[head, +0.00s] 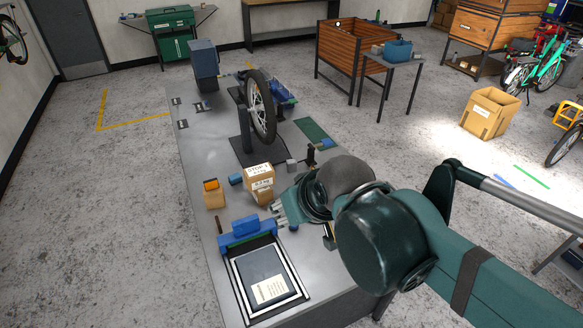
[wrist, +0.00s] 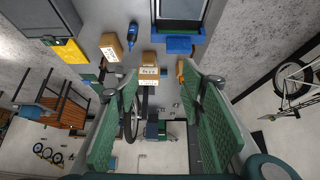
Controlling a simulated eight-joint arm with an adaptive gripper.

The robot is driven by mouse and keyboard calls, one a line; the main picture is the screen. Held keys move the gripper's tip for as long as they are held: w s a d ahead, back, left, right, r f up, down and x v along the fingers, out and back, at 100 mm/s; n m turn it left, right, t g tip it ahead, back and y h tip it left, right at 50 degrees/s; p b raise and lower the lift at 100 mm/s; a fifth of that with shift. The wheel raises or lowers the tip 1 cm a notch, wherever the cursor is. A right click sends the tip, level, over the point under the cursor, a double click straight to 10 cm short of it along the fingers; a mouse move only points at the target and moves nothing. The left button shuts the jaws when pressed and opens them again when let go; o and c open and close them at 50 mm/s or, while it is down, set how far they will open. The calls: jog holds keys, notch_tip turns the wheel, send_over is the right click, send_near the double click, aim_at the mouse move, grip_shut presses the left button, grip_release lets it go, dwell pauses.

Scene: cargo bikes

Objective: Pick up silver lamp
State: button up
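I cannot pick out a silver lamp with certainty. A small grey block-like item (head: 291,165) stands on the workbench behind the cardboard box in the head view; it is too small to tell what it is. My gripper (wrist: 160,84) is open and empty, its two green fingers spread wide in the wrist view. In the head view my gripper (head: 278,211) is over the right side of the bench, in front of the cardboard box, and my arm hides part of the bench there.
The grey workbench (head: 205,148) holds a cardboard box (head: 259,184), a smaller tan box (head: 214,197), a blue cylinder (head: 235,178), a framed tray (head: 237,284) and an upright bicycle wheel (head: 262,106). A green mat (head: 312,129) lies at the right edge. The left floor is clear.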

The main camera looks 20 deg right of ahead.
jog(key=shift+w+r, duration=0.1)
jog(key=w+d+r+n+g+b, duration=0.1)
jog(key=w+d+r+n, duration=0.1)
jog(key=w, duration=0.6)
jog(key=w+d+r+n+g, duration=0.1)
jog(key=w+d+r+n, duration=0.1)
jog(key=w, duration=0.6)
jog(key=n+g+b, duration=0.3)
jog(key=n+g, duration=0.2)
jog(key=n, duration=0.7)
send_over(291, 161)
jog(key=f, duration=3.3)
jog(key=shift+s+a+f, duration=0.2)
jog(key=shift+s+f, duration=0.05)
jog(key=shift+f, duration=0.05)
jog(key=shift+w+d+f, duration=0.1)
jog(key=shift+d+f, duration=0.05)
jog(key=shift+f, duration=0.25)
